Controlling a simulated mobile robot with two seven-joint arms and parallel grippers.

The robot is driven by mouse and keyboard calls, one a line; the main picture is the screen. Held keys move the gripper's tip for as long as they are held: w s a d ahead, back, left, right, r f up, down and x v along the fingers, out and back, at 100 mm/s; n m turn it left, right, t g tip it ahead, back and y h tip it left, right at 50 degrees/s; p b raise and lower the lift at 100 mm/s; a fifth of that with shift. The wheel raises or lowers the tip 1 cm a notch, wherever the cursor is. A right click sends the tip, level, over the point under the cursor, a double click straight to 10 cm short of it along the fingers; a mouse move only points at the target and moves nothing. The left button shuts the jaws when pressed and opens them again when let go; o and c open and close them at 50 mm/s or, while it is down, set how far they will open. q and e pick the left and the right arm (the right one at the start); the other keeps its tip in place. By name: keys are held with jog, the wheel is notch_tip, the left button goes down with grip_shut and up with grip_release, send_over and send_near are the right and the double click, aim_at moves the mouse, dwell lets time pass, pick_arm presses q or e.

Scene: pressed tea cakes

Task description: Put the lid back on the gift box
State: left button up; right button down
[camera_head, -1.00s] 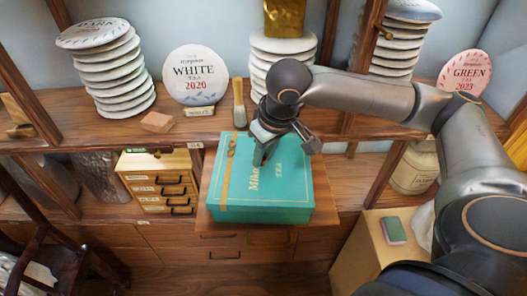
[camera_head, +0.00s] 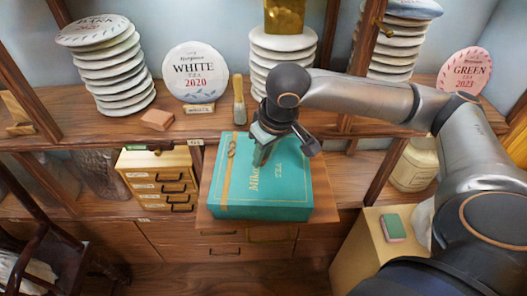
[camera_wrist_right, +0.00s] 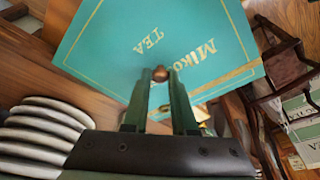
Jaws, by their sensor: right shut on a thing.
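The gift box (camera_head: 265,213) is teal and stands on a pulled-out wooden board below the shelf. Its teal lid (camera_head: 285,185), with gold lettering and a gold stripe, lies over the top of the box; I cannot tell whether it is fully seated. My right gripper (camera_head: 262,157) reaches down onto the lid near its back half. In the right wrist view the two fingers (camera_wrist_right: 160,80) are closed on the lid's small brown knob (camera_wrist_right: 160,74), with the lid's top (camera_wrist_right: 110,50) beyond. My left gripper is out of view.
Stacks of wrapped tea cakes (camera_head: 110,70) stand on the shelf behind, with a WHITE tea disc (camera_head: 195,68) and a brush (camera_head: 239,105). A small drawer chest (camera_head: 158,182) is left of the box. A sponge (camera_head: 393,227) lies on a block at right.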

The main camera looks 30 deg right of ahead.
jog(key=shift+f, duration=0.1)
dwell(0.3)
jog(key=shift+c, duration=0.8)
grip_release()
jog(key=shift+r+p, duration=0.8)
jog(key=shift+r, duration=2.7)
grip_shut()
